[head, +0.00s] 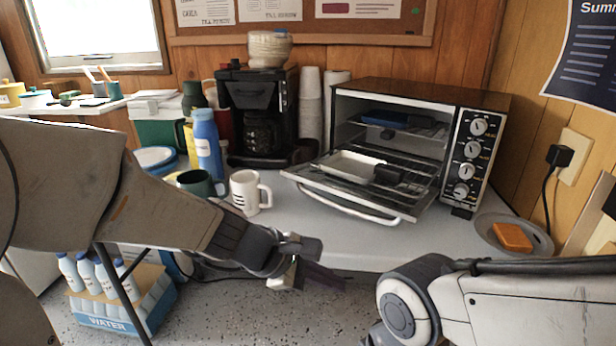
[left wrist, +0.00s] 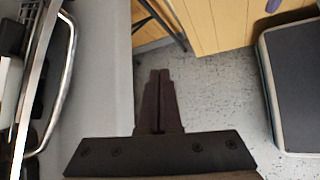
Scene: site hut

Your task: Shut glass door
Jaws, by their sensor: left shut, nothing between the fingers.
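The toaster oven (head: 420,92) stands on the counter with its glass door (head: 318,185) folded down and open. The door's curved metal handle (head: 347,209) points toward me; it also shows at the left of the left wrist view (left wrist: 62,85). Inside the oven are wire racks, a pale tray (head: 352,165) and dark items. My left gripper (head: 335,281) is shut and empty, in front of the counter edge and below the door handle, apart from it. Its closed dark fingers show in the left wrist view (left wrist: 160,78). My right arm enters at lower right; its gripper is not visible.
A white mug (head: 246,192) and a dark green mug (head: 197,183) stand left of the door. A coffee maker (head: 258,112) is behind them. A plate with an orange sponge (head: 512,237) lies right of the oven. A water-bottle crate (head: 125,308) is on the floor.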

